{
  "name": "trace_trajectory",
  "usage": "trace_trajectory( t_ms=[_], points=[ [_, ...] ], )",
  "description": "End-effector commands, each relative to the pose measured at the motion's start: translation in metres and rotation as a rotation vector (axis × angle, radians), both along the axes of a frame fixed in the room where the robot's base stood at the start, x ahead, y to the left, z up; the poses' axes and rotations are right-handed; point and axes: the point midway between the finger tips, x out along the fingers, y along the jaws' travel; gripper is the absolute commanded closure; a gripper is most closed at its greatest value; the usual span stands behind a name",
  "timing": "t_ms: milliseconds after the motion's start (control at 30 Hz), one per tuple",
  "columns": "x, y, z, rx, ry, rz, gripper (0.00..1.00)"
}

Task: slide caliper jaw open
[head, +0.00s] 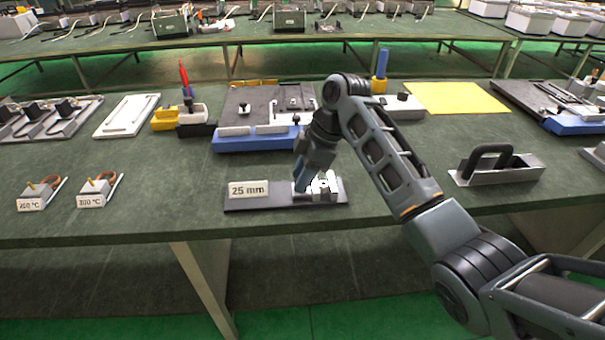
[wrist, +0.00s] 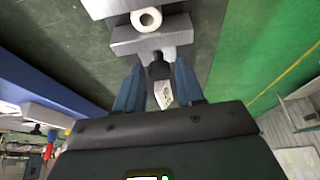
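The caliper (head: 325,187) stands on a dark base plate (head: 250,206) with a "25 mm" label (head: 248,189) at its left. My gripper (head: 305,185) is down over the caliper and hides part of it in the head view. In the wrist view, my gripper (wrist: 158,72) has its two blue fingers spread apart. A dark knob (wrist: 158,69) sits between the fingertips, with gaps visible on both sides. Beyond it is a grey metal jaw block (wrist: 150,40), with a pale hollow ring (wrist: 147,18) against metal parts at the top edge. The jaw opening is hard to judge.
A blue-edged fixture (head: 255,143) stands behind the plate. Two small temperature-labelled pieces (head: 100,190) are at the left, and a black-handled metal block (head: 495,168) is at the right. The table's front edge (head: 285,226) is close to the plate.

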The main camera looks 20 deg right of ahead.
Motion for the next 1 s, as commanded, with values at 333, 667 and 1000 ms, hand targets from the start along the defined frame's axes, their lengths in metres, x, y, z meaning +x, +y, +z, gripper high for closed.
trace_trajectory(
  t_ms=[333,667,1000],
  points=[
    [0.0,0.0,0.0,0.0,0.0,0.0,0.96],
    [0.0,0.0,0.0,0.0,0.0,0.0,1.0],
    [0.011,0.033,0.001,-0.001,-0.001,0.004,1.0]
  ],
)
